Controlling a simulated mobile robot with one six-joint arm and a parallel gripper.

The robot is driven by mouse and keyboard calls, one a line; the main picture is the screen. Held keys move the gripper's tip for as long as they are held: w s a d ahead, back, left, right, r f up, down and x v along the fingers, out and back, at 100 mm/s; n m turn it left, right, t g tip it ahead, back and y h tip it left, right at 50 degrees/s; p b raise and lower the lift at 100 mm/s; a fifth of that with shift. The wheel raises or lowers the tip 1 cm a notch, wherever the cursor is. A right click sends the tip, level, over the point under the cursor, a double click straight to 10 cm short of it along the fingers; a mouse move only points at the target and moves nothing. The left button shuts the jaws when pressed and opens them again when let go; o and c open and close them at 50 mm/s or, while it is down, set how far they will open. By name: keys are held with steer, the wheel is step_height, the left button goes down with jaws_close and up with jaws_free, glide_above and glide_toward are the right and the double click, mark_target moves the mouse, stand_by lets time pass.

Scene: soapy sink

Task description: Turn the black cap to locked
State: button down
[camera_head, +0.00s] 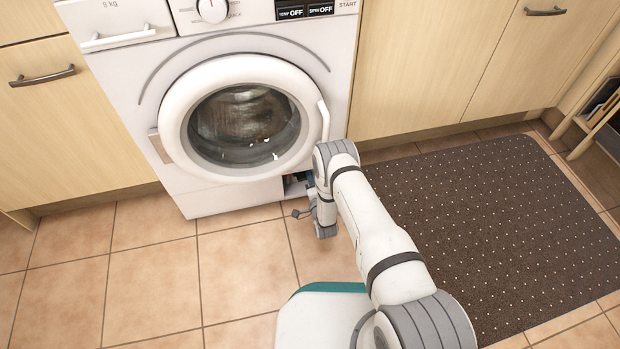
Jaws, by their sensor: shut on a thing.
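The washing machine (235,195) has a small open recess (290,184) at its lower right, below the door. My gripper (308,190) is at this recess, low down near the floor, and is shut on the black cap. My wrist and forearm come in from the right and hide most of the cap and the fingertips, so the cap's turn angle cannot be read. A small dark piece (300,213) shows just in front of the recess beside my wrist; I cannot tell what it is.
The round washer door (172,120) is shut above my gripper, with its handle (324,120) close to my wrist. Wooden cabinets (420,70) flank the machine. A dark dotted mat (500,220) lies at right. The tiled floor (150,270) at left is clear.

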steer(key=shift+d+f+m, duration=0.1)
steer(key=shift+f+m, duration=0.15)
steer(key=shift+m, duration=0.85)
steer(key=c, duration=1.4)
jaws_free()
steer(key=shift+c, duration=0.2)
steer(key=p+v, duration=0.3)
steer(key=v, duration=0.4)
steer(key=shift+s, duration=0.4)
